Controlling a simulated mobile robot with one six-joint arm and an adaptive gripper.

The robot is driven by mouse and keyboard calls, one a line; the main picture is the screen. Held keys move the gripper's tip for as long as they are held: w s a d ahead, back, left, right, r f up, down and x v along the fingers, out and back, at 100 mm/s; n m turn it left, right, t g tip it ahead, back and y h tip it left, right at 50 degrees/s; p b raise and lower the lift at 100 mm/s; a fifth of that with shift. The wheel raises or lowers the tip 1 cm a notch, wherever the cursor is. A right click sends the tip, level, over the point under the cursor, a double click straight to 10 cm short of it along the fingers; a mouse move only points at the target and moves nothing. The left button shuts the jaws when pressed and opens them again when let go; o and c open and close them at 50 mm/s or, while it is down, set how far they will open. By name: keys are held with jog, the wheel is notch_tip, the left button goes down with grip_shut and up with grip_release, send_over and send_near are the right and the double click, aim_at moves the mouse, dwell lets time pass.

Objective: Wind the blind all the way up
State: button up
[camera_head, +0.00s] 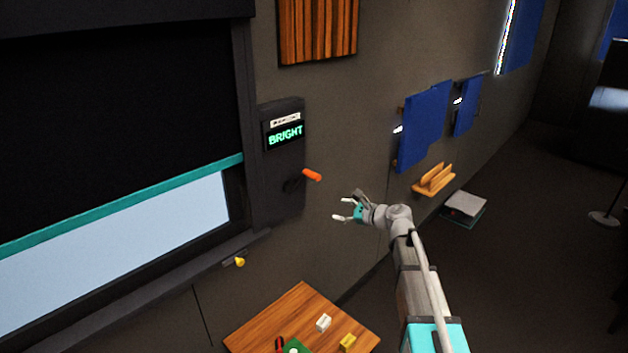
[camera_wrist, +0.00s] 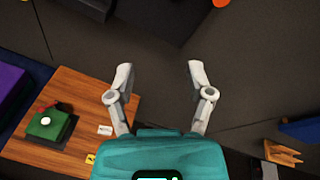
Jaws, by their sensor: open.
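A dark blind (camera_head: 110,110) with a teal bottom bar (camera_head: 120,205) covers the upper part of the window, and a pale strip of window (camera_head: 120,235) shows below it. A dark panel (camera_head: 262,205) right of the window has a display (camera_head: 285,136) reading BRIGHT. An orange crank handle (camera_head: 312,175) sticks out from the panel; part of it shows at the top edge of the wrist view (camera_wrist: 221,2). My gripper (camera_head: 341,210) is open and empty, to the right of the handle and a little lower, apart from it. It also shows in the wrist view (camera_wrist: 158,78).
A yellow knob (camera_head: 240,261) sits under the sill. Blue cloths (camera_head: 422,125) and a wooden rack (camera_head: 433,180) are on the wall.

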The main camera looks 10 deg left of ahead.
aim_at(313, 175)
jog(key=w+r+m+t+y, duration=0.1)
jog(key=w+r+m+t, duration=0.2)
jog(key=w+m, duration=0.2)
jog(key=shift+w+r+m+b, duration=0.25)
jog(key=shift+w+m+b, duration=0.15)
jog(key=shift+m, duration=0.2)
jog(key=shift+w, duration=0.1)
jog(key=x, duration=1.3)
jog(key=shift+w+a+r, duration=0.1)
jog(key=shift+a+r, duration=0.05)
jog(key=shift+a, duration=0.15)
grip_shut()
jog(key=shift+d, duration=0.35)
jog(key=shift+a, duration=0.3)
